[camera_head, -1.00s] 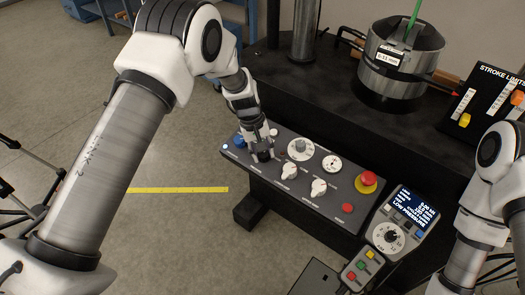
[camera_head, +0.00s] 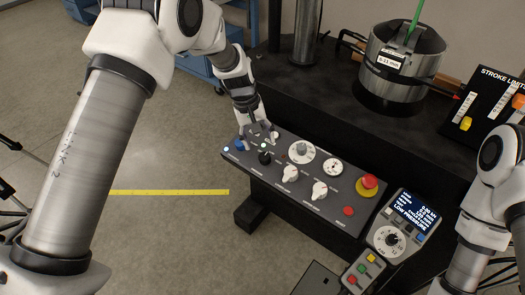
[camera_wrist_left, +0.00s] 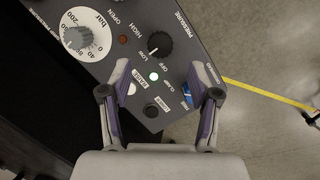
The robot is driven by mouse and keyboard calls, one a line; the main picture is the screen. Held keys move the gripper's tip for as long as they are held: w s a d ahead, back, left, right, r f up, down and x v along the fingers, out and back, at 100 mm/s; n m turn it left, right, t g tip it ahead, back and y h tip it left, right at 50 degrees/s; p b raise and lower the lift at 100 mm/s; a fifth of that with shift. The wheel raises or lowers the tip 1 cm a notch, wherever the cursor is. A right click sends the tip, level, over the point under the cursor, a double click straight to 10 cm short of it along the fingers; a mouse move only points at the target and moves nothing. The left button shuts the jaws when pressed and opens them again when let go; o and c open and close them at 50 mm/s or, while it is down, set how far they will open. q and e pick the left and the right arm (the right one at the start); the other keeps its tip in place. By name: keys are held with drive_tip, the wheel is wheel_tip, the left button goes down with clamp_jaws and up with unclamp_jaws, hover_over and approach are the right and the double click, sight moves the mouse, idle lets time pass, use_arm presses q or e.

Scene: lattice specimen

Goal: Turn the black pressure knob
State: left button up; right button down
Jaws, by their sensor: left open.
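The black pressure knob (camera_head: 264,157) stands on the dark sloped control panel (camera_head: 325,213), near its left end. In the left wrist view, the knob (camera_wrist_left: 159,43) is round with a white pointer line, beside the labels PRESSURE, HIGH, LOW and OFF. My left gripper (camera_head: 257,138) is over the panel's back left part, just behind the knob. In the left wrist view its fingers (camera_wrist_left: 160,74) are spread, with nothing between them but the panel. The knob lies beyond the fingertips, apart from them. My right arm shows at the right, but its gripper is out of view.
White knobs (camera_head: 290,174) and a red stop button (camera_head: 369,181) stand along the panel to the right. A blue button (camera_head: 239,145) is close left of my gripper. A display box (camera_head: 404,216) stands at the panel's right. Open floor lies left.

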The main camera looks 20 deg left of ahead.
use_arm(q)
drive_tip(key=v, duration=0.5)
idle(0.4)
drive_tip(key=s+a+f+g, duration=0.2)
drive_tip(key=s+f+g, duration=0.3)
drive_tip(key=s+f, duration=1.35)
drive_tip(key=s+a+f+m+t+y, duration=0.1)
drive_tip(key=s+f+m, duration=0.15)
drive_tip(key=s, duration=0.75)
drive_tip(key=s+a+f+m+t+y, duration=0.15)
drive_tip(key=s+f, duration=0.25)
drive_tip(key=s, duration=0.7)
drive_tip(key=w, duration=0.1)
drive_tip(key=w+m+t, duration=0.1)
drive_tip(key=w, duration=0.1)
drive_tip(key=w+t, duration=0.1)
drive_tip(key=shift+w+r+m, duration=0.2)
drive_tip(key=shift+r+m, duration=0.05)
drive_tip(key=shift+m, duration=0.05)
